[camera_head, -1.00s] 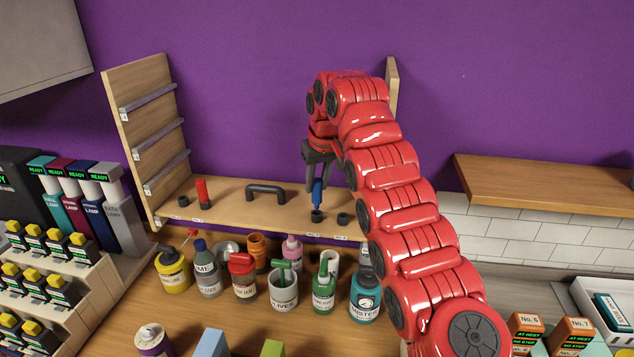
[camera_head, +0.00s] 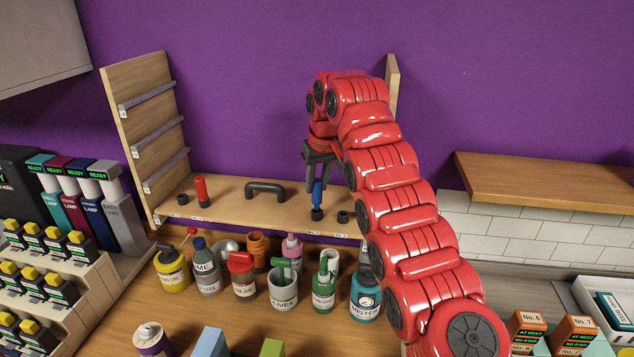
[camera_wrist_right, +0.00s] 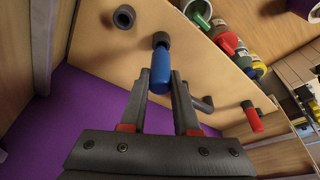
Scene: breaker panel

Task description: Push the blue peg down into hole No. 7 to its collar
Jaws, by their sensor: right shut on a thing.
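The blue peg (camera_head: 317,192) stands upright at a black ring-shaped hole collar (camera_head: 316,214) on the wooden shelf. It also shows in the right wrist view (camera_wrist_right: 160,72), its far end at the black ring (camera_wrist_right: 161,40). I cannot tell how deep it sits. My right gripper (camera_head: 327,178) comes from above and is shut on the blue peg, one finger on each side; it also shows in the right wrist view (camera_wrist_right: 160,90). The number label at this hole is too small to read. My left gripper is out of view.
An empty black ring (camera_head: 343,216) is just right of the peg. Several jars and bottles (camera_head: 283,291) crowd the counter below the shelf.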

